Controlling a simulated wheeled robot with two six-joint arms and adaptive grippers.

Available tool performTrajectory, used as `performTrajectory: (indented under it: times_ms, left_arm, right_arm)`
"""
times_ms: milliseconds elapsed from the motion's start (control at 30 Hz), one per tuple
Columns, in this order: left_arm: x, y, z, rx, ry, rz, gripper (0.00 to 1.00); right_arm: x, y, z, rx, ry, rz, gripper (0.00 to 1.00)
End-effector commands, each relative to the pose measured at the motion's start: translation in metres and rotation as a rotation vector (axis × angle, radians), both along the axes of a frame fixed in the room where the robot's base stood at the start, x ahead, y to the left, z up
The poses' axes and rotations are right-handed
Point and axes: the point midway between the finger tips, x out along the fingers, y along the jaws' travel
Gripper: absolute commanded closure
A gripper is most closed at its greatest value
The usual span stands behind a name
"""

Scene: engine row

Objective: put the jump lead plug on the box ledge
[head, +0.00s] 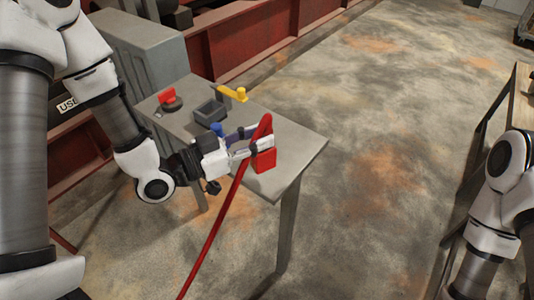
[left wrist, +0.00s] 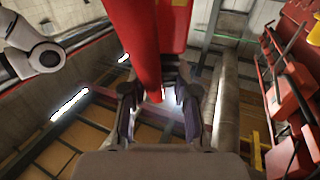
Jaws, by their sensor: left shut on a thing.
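My left gripper (head: 250,148) is shut on the red jump lead plug (head: 265,160), held at the near right part of a grey table-like top (head: 300,150). I cannot tell whether the plug touches that top. The plug's thick red cable (head: 225,215) loops over the gripper and hangs down past the table's front edge. In the left wrist view the red plug (left wrist: 182,22) fills the top, with the cable between the fingers (left wrist: 158,105). A tall grey box (head: 150,55) stands behind the top. I cannot tell which surface is the box ledge. My right gripper is out of view.
On the grey top are a red knob on a dark base (head: 170,100), a dark open tray (head: 210,112), a yellow handle (head: 234,94) and a blue thing (head: 217,129), partly hidden. Red steel beams (head: 235,45) run behind. The stained floor (head: 380,130) to the right is clear.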

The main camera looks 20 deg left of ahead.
Motion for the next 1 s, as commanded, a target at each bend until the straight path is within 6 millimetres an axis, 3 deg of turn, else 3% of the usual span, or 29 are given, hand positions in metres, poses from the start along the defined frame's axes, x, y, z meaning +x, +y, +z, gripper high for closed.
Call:
performTrajectory:
  times_ms: [33,100,300,500,867,900,967,1000]
  left_arm:
    - [0.003,0.0,-0.009,0.0,-0.008,0.001,1.0]
    - [0.024,-0.002,0.001,0.005,-0.005,-0.001,1.0]
    - [0.054,-0.003,-0.005,0.0,0.0,0.0,1.0]
    - [0.055,-0.003,-0.035,-0.001,0.002,0.0,1.0]
    - [0.055,-0.003,-0.043,-0.001,-0.001,0.0,1.0]
    - [0.054,-0.003,-0.044,-0.001,0.001,0.0,0.68]
    - [0.054,-0.003,-0.043,-0.001,0.001,0.0,0.47]
    - [0.054,-0.003,-0.043,-0.001,0.001,0.0,0.46]
  right_arm:
    - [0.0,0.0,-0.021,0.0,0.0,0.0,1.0]
    - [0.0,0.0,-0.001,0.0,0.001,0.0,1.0]
    - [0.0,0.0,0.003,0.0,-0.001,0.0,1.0]
    - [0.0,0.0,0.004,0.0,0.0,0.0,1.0]
    - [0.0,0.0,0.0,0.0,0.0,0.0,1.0]
    - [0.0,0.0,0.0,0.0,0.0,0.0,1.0]
    - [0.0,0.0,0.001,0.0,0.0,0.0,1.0]
    - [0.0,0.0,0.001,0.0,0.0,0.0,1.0]
